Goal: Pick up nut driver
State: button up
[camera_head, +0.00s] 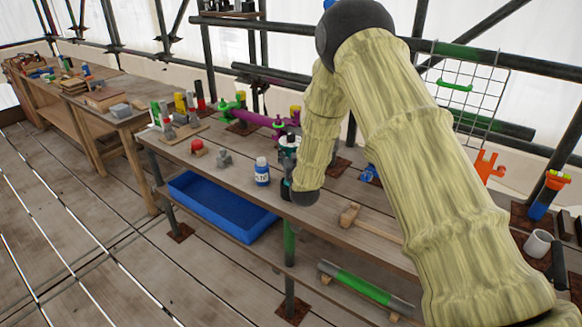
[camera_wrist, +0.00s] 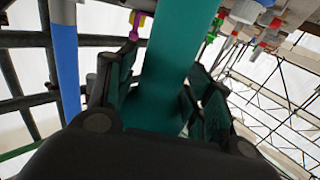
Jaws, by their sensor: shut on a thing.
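My gripper (camera_wrist: 165,95) is shut on a long teal piece that fits the nut driver (camera_wrist: 178,60). The piece runs up between the two dark fingers and out of the top of the wrist view, so its far end is hidden. The held piece is mostly hidden there by the gripper and wrist. I cannot tell whether it is clear of the bench top.
A red-topped item (camera_head: 197,148) and a grey block (camera_head: 224,159) lie farther left. A wooden mallet (camera_head: 348,214) lies to the right. A blue tray (camera_head: 215,206) is below the bench. A blue bar (camera_wrist: 65,60) passes left of the fingers.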

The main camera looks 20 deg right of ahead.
jog(key=shift+r, duration=0.3)
grip_shut()
